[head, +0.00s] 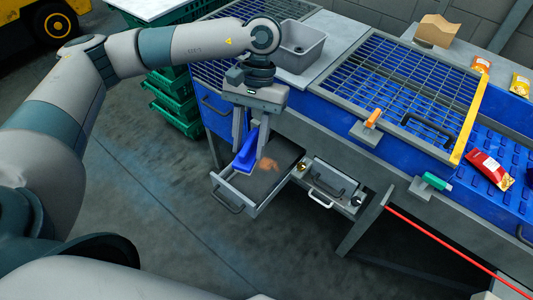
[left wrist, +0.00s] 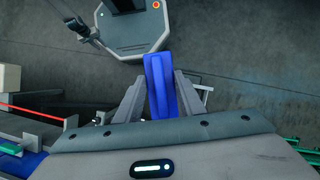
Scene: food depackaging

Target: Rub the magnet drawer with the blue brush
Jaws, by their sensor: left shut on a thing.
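The blue brush (head: 246,157) is held between the fingers of my left gripper (head: 249,148), over the open magnet drawer (head: 262,203). The brush also shows in the left wrist view (left wrist: 160,85), between the two fingers. The drawer is pulled out from under the blue machine, with a grey inner floor and a front handle. A small brownish patch of debris (head: 269,165) shows inside it. The brush's lower end is low near the drawer's left side; I cannot tell whether it touches the floor. My right gripper is out of view.
A small panel with a handle (head: 327,185) sits right of the drawer. Above are blue grates (head: 400,80), a grey bin (head: 300,45), an orange-handled latch (head: 372,119) and a red packet (head: 490,170). Green crates (head: 175,105) stand behind. The floor in front is clear.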

